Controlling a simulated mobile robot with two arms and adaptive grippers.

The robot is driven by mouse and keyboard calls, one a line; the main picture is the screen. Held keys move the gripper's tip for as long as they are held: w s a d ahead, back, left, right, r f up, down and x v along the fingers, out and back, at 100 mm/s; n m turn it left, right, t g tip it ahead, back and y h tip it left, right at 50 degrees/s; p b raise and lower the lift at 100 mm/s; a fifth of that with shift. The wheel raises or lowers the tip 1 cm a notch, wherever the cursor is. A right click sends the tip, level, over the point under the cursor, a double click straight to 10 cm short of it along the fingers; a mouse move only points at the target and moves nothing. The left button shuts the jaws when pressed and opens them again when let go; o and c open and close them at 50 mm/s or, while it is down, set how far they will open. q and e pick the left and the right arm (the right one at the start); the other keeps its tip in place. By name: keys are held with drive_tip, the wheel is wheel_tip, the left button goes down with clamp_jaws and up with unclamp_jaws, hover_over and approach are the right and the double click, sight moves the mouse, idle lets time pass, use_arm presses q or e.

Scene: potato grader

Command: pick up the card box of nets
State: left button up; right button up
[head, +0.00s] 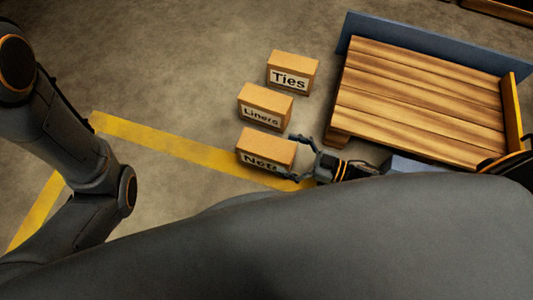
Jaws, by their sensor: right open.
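The card box of nets (264,146) is a brown box with a white label reading "Nets". It rests on the floor, nearest to me in a row of three boxes. My right gripper (292,157) is open at the box's right end, with one finger by its upper right corner and the other by its lower right side. I cannot tell whether the fingers touch it. Part of the label's lower edge is hard to see. My left arm comes in from the left, but its gripper is not in view.
A box labelled "Liners" (265,105) and a box labelled "Ties" (292,72) stand just beyond the nets box. A wooden-slatted platform (420,98) with a blue board (430,42) is on the right. Yellow floor tape (160,141) runs past. The floor to the left is clear.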

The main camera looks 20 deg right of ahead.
sight(274, 148)
drive_tip(key=b+x, duration=0.1)
drive_tip(key=x, duration=0.2)
drive_tip(key=shift+a+r+b, duration=0.1)
drive_tip(key=shift+a+b, duration=0.1)
drive_tip(key=shift+b, duration=0.2)
drive_tip(key=shift+w+a+r, duration=0.1)
drive_tip(key=shift+w+a, duration=0.1)
drive_tip(key=c, duration=1.9)
drive_tip(key=shift+o, duration=0.2)
drive_tip(key=shift+r, duration=0.1)
